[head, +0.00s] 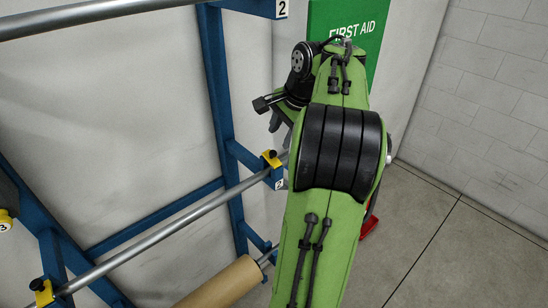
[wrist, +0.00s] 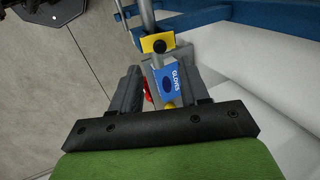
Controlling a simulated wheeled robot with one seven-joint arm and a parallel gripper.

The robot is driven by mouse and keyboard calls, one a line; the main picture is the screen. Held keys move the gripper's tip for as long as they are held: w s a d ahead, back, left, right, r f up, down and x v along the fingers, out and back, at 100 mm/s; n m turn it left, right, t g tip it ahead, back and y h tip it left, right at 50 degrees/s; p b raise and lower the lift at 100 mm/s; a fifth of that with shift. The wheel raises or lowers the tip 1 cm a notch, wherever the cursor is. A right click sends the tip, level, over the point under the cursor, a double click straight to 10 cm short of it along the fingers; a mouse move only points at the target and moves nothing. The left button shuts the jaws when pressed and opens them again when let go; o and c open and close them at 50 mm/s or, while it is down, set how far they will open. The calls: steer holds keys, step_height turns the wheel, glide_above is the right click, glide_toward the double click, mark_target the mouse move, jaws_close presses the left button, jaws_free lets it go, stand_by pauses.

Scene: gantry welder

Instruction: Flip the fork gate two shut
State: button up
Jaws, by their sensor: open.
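A yellow fork gate piece with a black knob (head: 272,158) sits at the right end of the middle steel bar, on a blue bracket. A small number plate beside it is too small to read surely. A yellow piece with a black knob (wrist: 158,45) also shows in the wrist view, on the bar just beyond my fingertips. Whether that gate is fully open or shut I cannot tell. My gripper (head: 270,112) is above and slightly left of the bracket in the head view, partly hidden by my green arm. In the wrist view my gripper (wrist: 150,86) is open, its grey fingers apart and apparently empty.
Blue rack uprights (head: 220,90) carry several steel bars. Another yellow gate (head: 42,290) is at lower left. A brown roll (head: 222,284) hangs low. A blue gloves box (wrist: 174,80) shows between my fingers, beyond them. Open floor (head: 450,245) lies at right.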

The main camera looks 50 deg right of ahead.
mark_target(274, 153)
steer(key=b+x, duration=0.2)
steer(key=x, duration=0.6)
steer(key=shift+s, duration=0.1)
jaws_close()
steer(key=shift+a+r, duration=0.1)
steer(key=shift+r, duration=0.05)
